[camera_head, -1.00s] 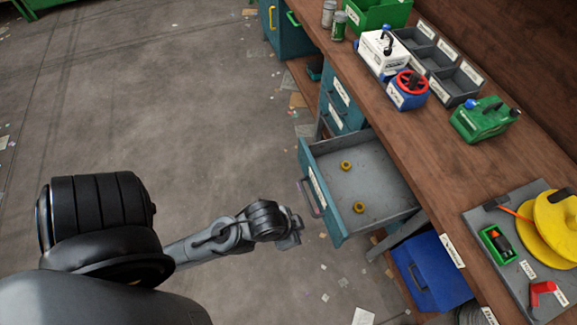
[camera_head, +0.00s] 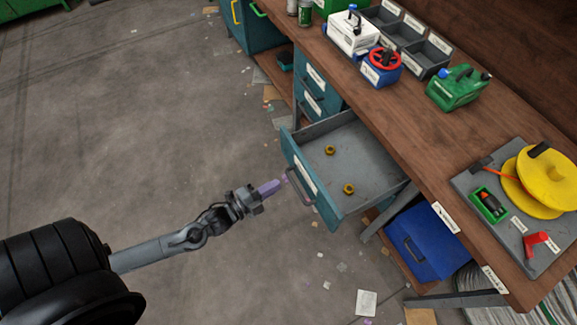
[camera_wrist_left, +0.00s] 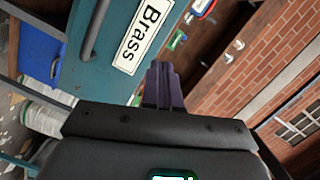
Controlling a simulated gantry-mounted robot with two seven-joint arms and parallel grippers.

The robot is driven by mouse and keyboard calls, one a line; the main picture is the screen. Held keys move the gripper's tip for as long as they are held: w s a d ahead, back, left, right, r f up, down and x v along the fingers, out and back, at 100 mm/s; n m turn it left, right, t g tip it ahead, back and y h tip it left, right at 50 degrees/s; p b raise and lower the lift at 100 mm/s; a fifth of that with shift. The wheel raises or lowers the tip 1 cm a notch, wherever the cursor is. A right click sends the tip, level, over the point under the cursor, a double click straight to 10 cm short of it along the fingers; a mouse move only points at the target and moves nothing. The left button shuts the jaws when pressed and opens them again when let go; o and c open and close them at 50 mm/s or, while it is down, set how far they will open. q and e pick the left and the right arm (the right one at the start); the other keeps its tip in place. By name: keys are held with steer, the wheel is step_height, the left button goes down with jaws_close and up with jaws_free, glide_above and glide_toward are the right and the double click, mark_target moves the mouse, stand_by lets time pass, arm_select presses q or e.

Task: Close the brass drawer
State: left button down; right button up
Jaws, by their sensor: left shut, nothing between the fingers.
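The brass drawer (camera_head: 313,184) is pulled out from the workbench in the head view, with two brass nuts (camera_head: 330,150) lying inside. Its teal front faces left and carries a grey handle (camera_head: 298,187). In the left wrist view the drawer front (camera_wrist_left: 112,70) fills the upper left, with its "Brass" label (camera_wrist_left: 143,35) readable. My left gripper (camera_head: 270,187) is shut and empty, its purple fingers pointing at the drawer front, just left of the handle. In the left wrist view the fingers (camera_wrist_left: 163,88) are together. My right gripper is not in view.
The wooden workbench (camera_head: 420,130) runs along the right. A blue toolbox (camera_head: 425,242) sits beneath it, right of the drawer. More teal drawers (camera_head: 315,95) are beyond. The floor left of the drawer is mostly open, with scattered paper scraps.

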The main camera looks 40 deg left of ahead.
arm_select(q)
steer(key=s+a+f+m+h+b, duration=0.2)
steer(key=a+f+m+h, duration=0.15)
steer(key=a+m, duration=0.3)
steer(key=b, duration=0.4)
glide_toward(298, 160)
steer(key=shift+n+t+y, duration=0.25)
steer(key=shift+t, duration=0.05)
steer(key=x, duration=0.3)
steer(key=f+x, duration=0.1)
steer(key=x, duration=0.1)
steer(key=shift+w+d, duration=0.4)
steer(key=shift+w, duration=0.4)
